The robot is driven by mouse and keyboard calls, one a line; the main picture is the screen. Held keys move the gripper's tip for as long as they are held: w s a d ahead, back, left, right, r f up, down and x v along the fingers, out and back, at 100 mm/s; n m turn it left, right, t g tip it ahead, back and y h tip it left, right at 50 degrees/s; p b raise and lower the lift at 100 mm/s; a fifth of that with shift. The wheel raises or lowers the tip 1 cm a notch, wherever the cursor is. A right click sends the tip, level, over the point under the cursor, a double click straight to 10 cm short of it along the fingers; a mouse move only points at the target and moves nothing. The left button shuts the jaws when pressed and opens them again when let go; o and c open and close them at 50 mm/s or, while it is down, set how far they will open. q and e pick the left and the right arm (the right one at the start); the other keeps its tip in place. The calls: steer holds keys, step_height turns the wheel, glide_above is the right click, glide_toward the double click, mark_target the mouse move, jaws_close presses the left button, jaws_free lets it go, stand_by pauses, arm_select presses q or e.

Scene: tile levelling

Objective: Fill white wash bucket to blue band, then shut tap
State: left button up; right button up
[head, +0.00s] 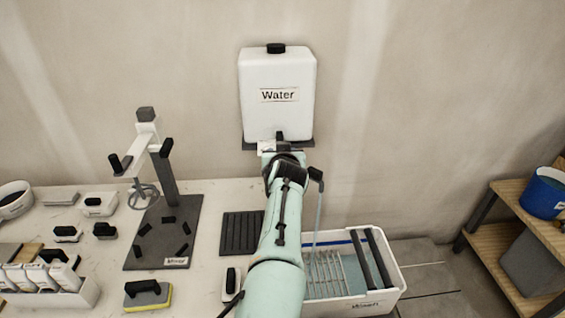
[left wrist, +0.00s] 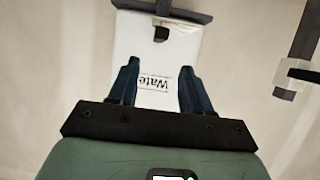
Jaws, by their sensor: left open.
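The white water tank (head: 278,75) hangs on the wall, and a thin stream (head: 318,215) falls from the dark spout (head: 316,174) into the white wash bucket (head: 398,283). The bucket holds pale blue-green water (head: 328,276). Its blue band (head: 340,241) shows along the inner back wall, with the water surface appearing below it; the exact gap is unclear. My left gripper (head: 282,157) is just below the tank's shelf and hides part of the tap. In the left wrist view its fingers (left wrist: 158,68) are open and empty, with the tank upside down beyond. My right gripper is not in view.
Left on the table are a mixer stand (head: 168,215), a dark ribbed mat (head: 241,233) and a yellow sponge float (head: 147,296). Wooden shelves (head: 505,245) stand at right.

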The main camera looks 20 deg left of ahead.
arm_select(q)
steer(key=shift+v, duration=1.05)
stand_by(7.0)
